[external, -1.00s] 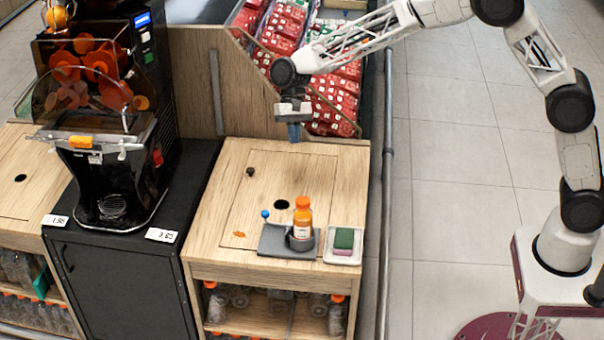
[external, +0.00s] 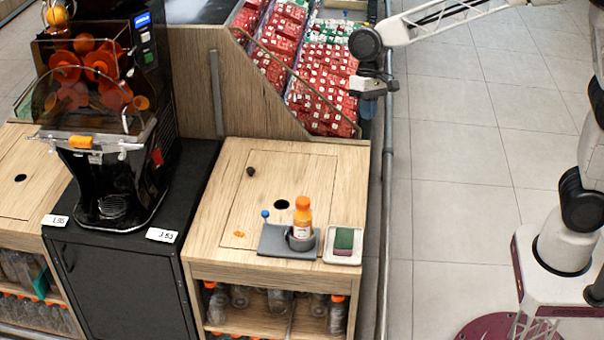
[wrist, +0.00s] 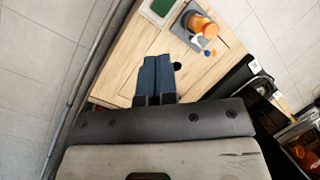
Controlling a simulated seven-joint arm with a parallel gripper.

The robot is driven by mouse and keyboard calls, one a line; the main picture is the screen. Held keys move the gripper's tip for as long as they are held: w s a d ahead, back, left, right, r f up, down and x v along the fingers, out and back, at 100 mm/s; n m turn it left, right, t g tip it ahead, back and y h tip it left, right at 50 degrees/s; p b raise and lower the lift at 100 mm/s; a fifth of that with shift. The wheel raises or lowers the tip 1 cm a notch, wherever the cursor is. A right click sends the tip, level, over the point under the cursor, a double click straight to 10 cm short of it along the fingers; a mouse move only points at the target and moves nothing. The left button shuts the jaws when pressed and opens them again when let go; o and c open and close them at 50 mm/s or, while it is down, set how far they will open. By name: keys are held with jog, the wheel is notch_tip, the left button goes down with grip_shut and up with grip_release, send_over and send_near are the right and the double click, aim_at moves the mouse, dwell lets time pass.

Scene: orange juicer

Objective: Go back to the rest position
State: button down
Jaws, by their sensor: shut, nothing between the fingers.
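My gripper (external: 367,104) is in the air beyond the right side of the wooden counter (external: 210,215), near the metal rail and the red crates. In the wrist view its blue fingers (wrist: 156,64) are together, with nothing between them. An orange juice bottle (external: 302,218) with an orange cap stands upright in a grey holder (external: 272,240) at the front of the counter, apart from my gripper. The bottle also shows in the wrist view (wrist: 203,27).
A black juicer (external: 115,180) with oranges stands at the left. A tray with a green-topped sponge (external: 344,239) lies right of the bottle. A metal rail (external: 388,190) runs along the counter's right side. Crates of red packs (external: 325,95) stand behind. The floor at right is open.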

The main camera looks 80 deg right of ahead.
jog(key=s+a+n+t+h, duration=0.1)
jog(key=s+n, duration=0.3)
jog(key=s, duration=1.4)
jog(key=s+a+n+t+h, duration=0.1)
jog(key=s+n, duration=0.3)
jog(key=s, duration=1.5)
jog(key=shift+s+a+t+h, duration=0.25)
jog(key=shift+t+h, duration=0.25)
jog(key=shift+h, duration=0.4)
